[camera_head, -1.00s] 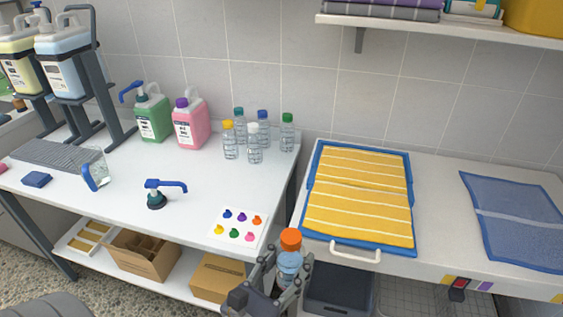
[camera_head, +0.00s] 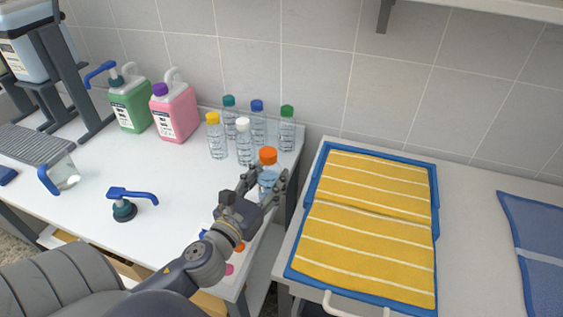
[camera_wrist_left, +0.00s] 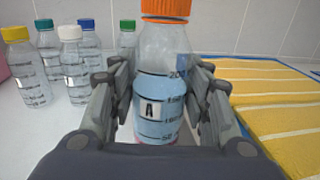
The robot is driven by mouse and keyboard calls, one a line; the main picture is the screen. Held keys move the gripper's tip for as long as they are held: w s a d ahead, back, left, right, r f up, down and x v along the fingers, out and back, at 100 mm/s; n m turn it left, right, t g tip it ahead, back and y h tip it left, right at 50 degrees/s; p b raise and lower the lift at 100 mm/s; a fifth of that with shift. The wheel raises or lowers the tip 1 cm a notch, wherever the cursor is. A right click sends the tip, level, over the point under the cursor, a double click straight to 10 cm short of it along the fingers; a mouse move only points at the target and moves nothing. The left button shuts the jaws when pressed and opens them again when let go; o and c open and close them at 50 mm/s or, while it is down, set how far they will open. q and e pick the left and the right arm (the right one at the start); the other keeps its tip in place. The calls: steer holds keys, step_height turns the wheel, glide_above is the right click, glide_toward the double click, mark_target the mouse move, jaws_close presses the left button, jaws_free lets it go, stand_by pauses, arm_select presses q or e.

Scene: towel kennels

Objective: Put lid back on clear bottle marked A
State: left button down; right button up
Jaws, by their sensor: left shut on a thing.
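The clear bottle marked A (camera_wrist_left: 160,85) holds blue liquid and is upright in my left gripper (camera_head: 266,184). Its "A" label faces the left wrist camera. An orange lid (camera_wrist_left: 166,9) sits on top of the bottle; it also shows in the head view (camera_head: 268,155). The fingers are shut around the bottle's body from both sides. In the head view the bottle is at the right edge of the white table, in front of the other bottles. I cannot tell whether its base touches the table. My right gripper is not in view.
Several clear bottles with coloured lids, including a white-capped one (camera_head: 244,145), stand behind the held bottle. A blue-handled pump top (camera_head: 124,205) lies left on the white table (camera_head: 165,178). Pink (camera_head: 175,115) and green jugs (camera_head: 129,105) stand at the back. A yellow striped towel (camera_head: 365,225) lies right.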

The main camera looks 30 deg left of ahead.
arm_select(q)
steer(key=shift+s, duration=0.15)
steer(key=shift+w, duration=0.2)
steer(key=w+a+f+p, duration=0.1)
steer(key=w+a, duration=0.6)
steer(key=w, duration=0.7)
steer(key=shift+a+f, duration=0.15)
steer(key=shift+f, duration=0.05)
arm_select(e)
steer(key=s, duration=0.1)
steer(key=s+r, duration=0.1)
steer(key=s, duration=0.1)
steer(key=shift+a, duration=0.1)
arm_select(q)
steer(key=shift+f+b, duration=0.45)
steer(key=shift+f, duration=1.4)
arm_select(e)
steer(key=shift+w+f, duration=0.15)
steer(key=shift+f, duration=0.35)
arm_select(q)
steer(key=shift+s, duration=0.1)
